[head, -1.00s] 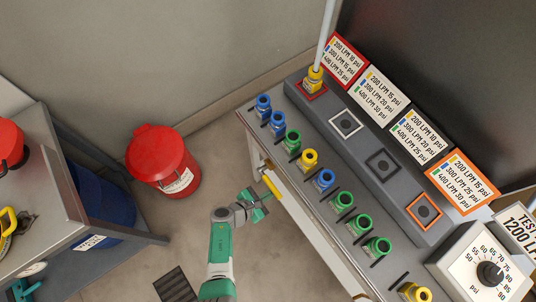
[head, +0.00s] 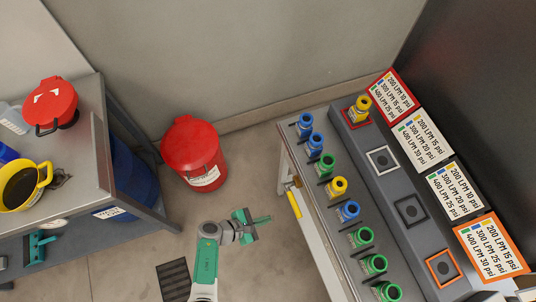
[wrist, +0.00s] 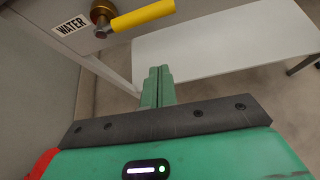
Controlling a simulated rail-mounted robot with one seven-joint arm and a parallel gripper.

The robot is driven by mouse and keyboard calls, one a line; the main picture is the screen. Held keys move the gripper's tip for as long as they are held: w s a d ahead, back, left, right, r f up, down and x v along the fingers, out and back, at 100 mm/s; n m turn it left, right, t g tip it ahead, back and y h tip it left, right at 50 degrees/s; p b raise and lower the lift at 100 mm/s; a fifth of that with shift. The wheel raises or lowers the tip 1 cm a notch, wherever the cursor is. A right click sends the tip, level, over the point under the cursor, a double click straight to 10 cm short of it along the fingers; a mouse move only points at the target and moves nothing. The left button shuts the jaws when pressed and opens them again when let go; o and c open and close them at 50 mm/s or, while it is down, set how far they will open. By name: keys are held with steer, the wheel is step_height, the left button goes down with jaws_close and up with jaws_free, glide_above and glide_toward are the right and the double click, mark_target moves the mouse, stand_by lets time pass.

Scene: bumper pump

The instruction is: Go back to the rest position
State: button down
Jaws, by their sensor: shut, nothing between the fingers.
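My gripper (head: 264,219) is shut and empty. It is in the air left of the bench, over the floor, with clear space between it and the yellow valve lever (head: 294,203). In the wrist view my green fingers (wrist: 159,72) lie together. A yellow nozzle (head: 360,107) stands in the red-framed socket on the bench.
A row of blue, green and yellow nozzles (head: 348,211) lines the bench's near side. Three other framed sockets (head: 382,160) are empty. A red bin (head: 194,153) stands on the floor. A left-hand table (head: 85,165) holds a yellow mug-like container (head: 24,185). Floor between is open.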

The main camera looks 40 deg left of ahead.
stand_by(0.4)
